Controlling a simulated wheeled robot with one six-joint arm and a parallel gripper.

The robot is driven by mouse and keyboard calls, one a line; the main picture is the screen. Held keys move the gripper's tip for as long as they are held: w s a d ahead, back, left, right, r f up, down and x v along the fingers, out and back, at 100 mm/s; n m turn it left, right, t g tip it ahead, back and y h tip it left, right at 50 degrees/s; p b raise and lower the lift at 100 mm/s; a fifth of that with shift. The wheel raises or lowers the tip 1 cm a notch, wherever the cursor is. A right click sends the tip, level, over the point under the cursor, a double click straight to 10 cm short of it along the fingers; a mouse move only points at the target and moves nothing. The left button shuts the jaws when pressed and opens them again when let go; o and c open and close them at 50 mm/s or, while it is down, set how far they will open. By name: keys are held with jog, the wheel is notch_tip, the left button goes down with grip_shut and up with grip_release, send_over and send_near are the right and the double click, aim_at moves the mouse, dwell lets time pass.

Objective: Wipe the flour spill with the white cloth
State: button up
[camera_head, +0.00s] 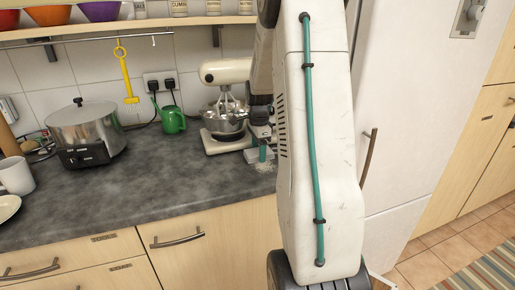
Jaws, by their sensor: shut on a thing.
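My gripper (260,149) is at the right end of the dark counter, just right of the stand mixer and pointing down. It is shut on a small pale thing, which looks like the white cloth (252,156), low at the counter top. A faint pale patch, likely the flour spill (265,168), shows on the counter just below and in front of the gripper. My arm hides the counter to the right, so the full extent of the spill and cloth cannot be seen.
The cream stand mixer (225,72) with its metal bowl stands close left of my gripper. A green watering can (172,120), a slow cooker (86,130) and a white mug (16,175) stand further left. The middle front of the counter (165,180) is clear. A white fridge (415,100) is at right.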

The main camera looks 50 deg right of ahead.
aim_at(269, 173)
jog(key=shift+s+a+f, duration=0.1)
jog(key=shift+s+a, duration=0.45)
jog(key=shift+s, duration=0.35)
jog(key=shift+s+a, duration=0.55)
jog(key=shift+s, duration=0.4)
jog(key=shift+s+a+f, duration=0.1)
jog(key=shift+s+a, duration=0.45)
jog(key=shift+s, duration=0.35)
jog(key=shift+s+a+r, duration=0.1)
jog(key=shift+s+a, duration=0.45)
jog(key=shift+s, duration=0.3)
jog(key=shift+s+a, duration=0.5)
jog(key=shift+s, duration=0.3)
jog(key=shift+r, duration=0.1)
jog(key=shift+w, duration=0.1)
